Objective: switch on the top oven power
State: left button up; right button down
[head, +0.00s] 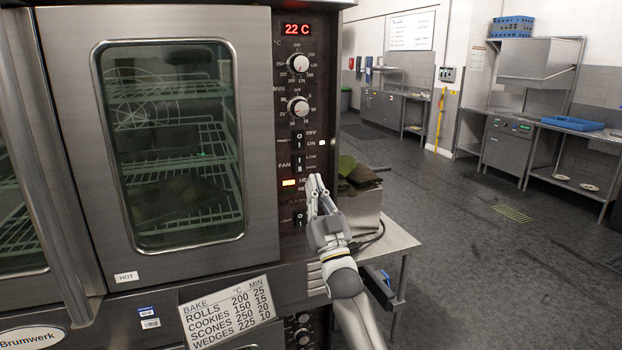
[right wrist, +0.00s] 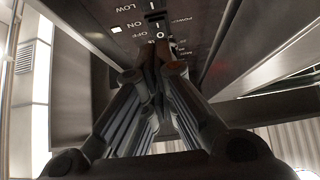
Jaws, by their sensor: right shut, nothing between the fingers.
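The top oven (head: 262,130) has a dark control panel on its right side. The power switch (head: 298,139) is a small black rocker beside the OFF and ON labels. I cannot tell which half is pressed in. A small white light (head: 322,143) glows beside ON, and it also shows in the right wrist view (right wrist: 116,29). The display (head: 296,29) reads 22 C in red. My right gripper (head: 315,180) is shut and empty, its tips pointing up close to the panel, below the power switch and beside the heat light (head: 289,183). My left gripper is not in view.
Two round knobs (head: 299,63) (head: 298,106) sit above the power switch. The fan switch (head: 298,164) is below it, and a lower switch (head: 299,218) is further down. A steel side table (head: 397,240) stands right of the oven. The floor beyond is open.

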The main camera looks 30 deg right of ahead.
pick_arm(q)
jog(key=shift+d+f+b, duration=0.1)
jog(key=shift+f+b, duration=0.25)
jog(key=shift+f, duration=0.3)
pick_arm(e)
jog(key=v, duration=0.3)
jog(key=shift+s, duration=0.2)
jog(key=shift+a, duration=0.1)
